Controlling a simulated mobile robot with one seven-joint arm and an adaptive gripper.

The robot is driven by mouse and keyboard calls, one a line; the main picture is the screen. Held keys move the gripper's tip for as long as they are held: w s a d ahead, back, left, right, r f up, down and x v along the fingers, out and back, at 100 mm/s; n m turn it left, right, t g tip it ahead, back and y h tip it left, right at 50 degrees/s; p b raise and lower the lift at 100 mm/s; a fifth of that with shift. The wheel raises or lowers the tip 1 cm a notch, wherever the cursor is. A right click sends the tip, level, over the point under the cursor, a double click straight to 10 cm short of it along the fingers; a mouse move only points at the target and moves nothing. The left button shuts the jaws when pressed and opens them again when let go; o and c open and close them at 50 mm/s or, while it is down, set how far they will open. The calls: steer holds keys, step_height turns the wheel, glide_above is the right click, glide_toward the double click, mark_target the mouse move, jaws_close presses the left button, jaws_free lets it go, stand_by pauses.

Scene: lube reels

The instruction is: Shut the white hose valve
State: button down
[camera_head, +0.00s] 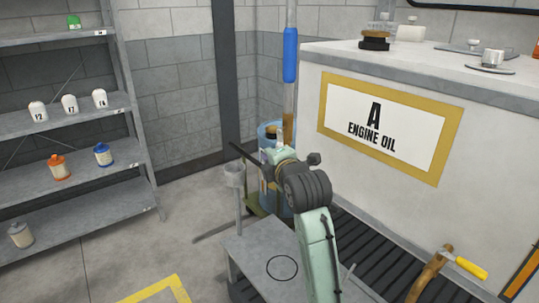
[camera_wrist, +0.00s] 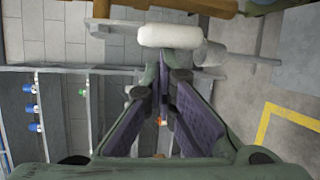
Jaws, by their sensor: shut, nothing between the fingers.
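A white rounded cylinder, which looks like the white valve handle (camera_wrist: 170,36), lies across the top of the wrist view, just beyond my fingertips. A second pale cylinder (camera_wrist: 208,53) sits beside it to the right, with a thin grey bar running past. I cannot tell whether the fingers touch the white handle or whether the valve is open. My gripper (camera_wrist: 164,70) has its fingers together with nothing between them.
A brown hose valve with a yellow handle (camera_head: 470,267) is at the lower right. A grey stand (camera_head: 250,262) lies below my arm. The engine oil cabinet (camera_head: 480,125) fills the right, and a shelf (camera_head: 105,175) with bottles stands at left.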

steer(key=shift+s+d+r+n+g+h, duration=0.15)
steer(key=shift+s+d+g+h, duration=0.1)
steer(key=shift+d, duration=0.15)
steer(key=shift+s+d+r+n+g+h, duration=0.1)
steer(key=shift+s+d+n+g+h, duration=0.1)
steer(key=shift+d, duration=0.2)
steer(key=shift+s+d+r, duration=0.1)
steer(key=shift+d+r, duration=0.05)
steer(key=shift+s+d+r+n+g+h+p, duration=0.2)
steer(key=shift+s+d+n+g+h+p, duration=0.1)
steer(key=shift+g, duration=0.15)
steer(key=shift+s+d+r, duration=0.15)
steer(key=shift+d+r, duration=0.1)
steer(key=shift+r, duration=0.05)
steer(key=shift+s+d+r+b, duration=0.15)
steer(key=shift+d+r, duration=0.05)
steer(key=shift+r, duration=0.25)
steer(key=shift+s+d+r+b, duration=0.1)
steer(key=shift+d+r+b, duration=0.05)
steer(key=shift+r, duration=0.25)
steer(key=shift+a, duration=0.1)
